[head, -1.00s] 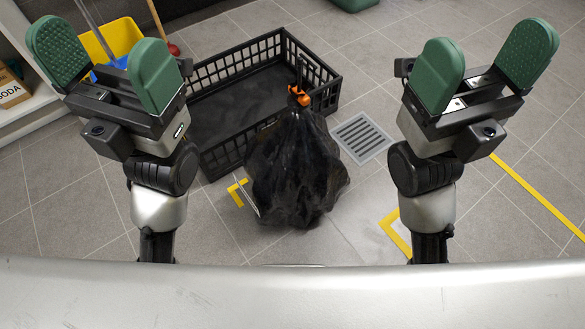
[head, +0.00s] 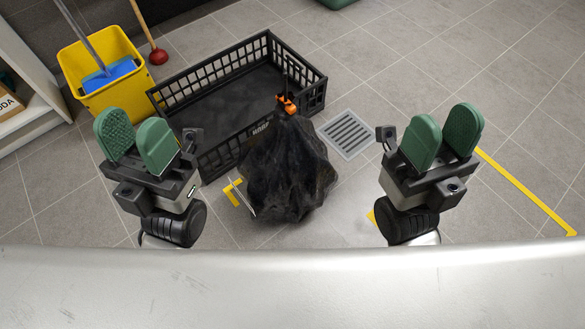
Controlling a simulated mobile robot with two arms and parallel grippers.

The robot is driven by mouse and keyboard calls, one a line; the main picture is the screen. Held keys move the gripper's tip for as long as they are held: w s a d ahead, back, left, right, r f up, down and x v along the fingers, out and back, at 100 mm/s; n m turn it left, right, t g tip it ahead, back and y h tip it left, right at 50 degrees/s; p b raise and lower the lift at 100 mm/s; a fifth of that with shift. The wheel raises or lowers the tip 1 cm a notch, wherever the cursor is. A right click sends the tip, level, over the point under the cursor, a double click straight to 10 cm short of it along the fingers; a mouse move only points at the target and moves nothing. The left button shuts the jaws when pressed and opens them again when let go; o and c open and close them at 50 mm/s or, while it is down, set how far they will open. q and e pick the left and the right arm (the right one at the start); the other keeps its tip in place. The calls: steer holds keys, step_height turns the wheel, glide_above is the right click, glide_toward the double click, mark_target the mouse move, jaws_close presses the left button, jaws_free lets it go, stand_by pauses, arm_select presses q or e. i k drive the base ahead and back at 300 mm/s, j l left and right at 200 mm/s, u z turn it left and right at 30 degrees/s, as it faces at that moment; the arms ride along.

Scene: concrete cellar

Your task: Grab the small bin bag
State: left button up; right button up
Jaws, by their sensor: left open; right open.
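The small bin bag (head: 288,172) is black and full, and stands on the tiled floor in the middle of the head view. Its neck is gathered with an orange tie (head: 287,104) at the top. My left gripper (head: 135,138) is open and empty, to the left of the bag and apart from it. My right gripper (head: 440,135) is open and empty, to the right of the bag and apart from it. The bag hides part of the crate's front wall.
A black slatted crate (head: 318,92) stands right behind the bag. A yellow mop bucket (head: 72,68) and a red plunger (head: 158,57) are at the back left, near a white shelf (head: 38,125). A floor drain (head: 347,134) lies right of the bag. The floor at right is clear.

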mark_target(287, 169)
steer(key=i+j+z, duration=0.1)
steer(key=j+z, duration=0.15)
steer(key=z, duration=0.2)
steer(key=j+z, duration=0.3)
steer(key=z, duration=0.15)
steer(key=j+z, duration=0.15)
steer(key=j, duration=0.75)
steer(key=k+j+z, duration=0.15)
steer(key=j, duration=0.8)
steer(key=i, duration=0.05)
